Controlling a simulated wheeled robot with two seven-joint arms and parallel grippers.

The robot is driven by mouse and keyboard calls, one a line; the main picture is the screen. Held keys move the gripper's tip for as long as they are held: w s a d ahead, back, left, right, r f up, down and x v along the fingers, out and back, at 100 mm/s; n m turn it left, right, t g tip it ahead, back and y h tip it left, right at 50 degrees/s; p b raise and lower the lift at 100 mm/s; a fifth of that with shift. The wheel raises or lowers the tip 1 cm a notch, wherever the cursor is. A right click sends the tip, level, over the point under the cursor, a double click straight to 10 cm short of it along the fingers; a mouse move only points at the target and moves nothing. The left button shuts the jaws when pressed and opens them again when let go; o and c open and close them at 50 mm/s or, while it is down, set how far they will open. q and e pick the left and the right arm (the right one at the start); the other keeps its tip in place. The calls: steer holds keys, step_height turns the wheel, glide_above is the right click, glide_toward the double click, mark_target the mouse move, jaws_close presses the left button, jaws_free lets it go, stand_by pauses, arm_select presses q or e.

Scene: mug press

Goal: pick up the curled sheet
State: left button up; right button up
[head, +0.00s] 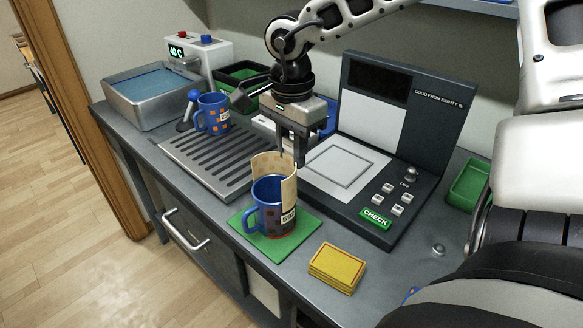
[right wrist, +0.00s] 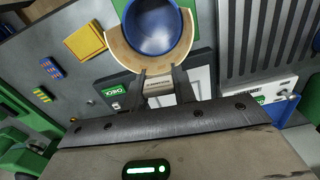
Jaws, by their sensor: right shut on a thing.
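The curled sheet (head: 289,190) is tan, stands upright and curves around the back and right side of a blue mug (head: 268,196). A white printed label is on the sheet's right side. The mug, with orange-red marks and its handle to the left, stands on a green mat (head: 241,228). My right gripper (head: 298,160) points down and is shut on the sheet's far side. In the right wrist view the sheet (right wrist: 184,52) makes an arc around the mug (right wrist: 152,22), with the fingertips (right wrist: 158,82) at its outer face. My left gripper is not in view.
A second blue mug (head: 213,113) stands on the slatted rack (head: 182,153). The press (head: 412,105) with buttons and a CHECK label is at the back right. A yellow pad stack (head: 336,268) lies right of the mat. A water basin (head: 153,110) is at the left.

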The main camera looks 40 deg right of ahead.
step_height(320, 180, up, 22)
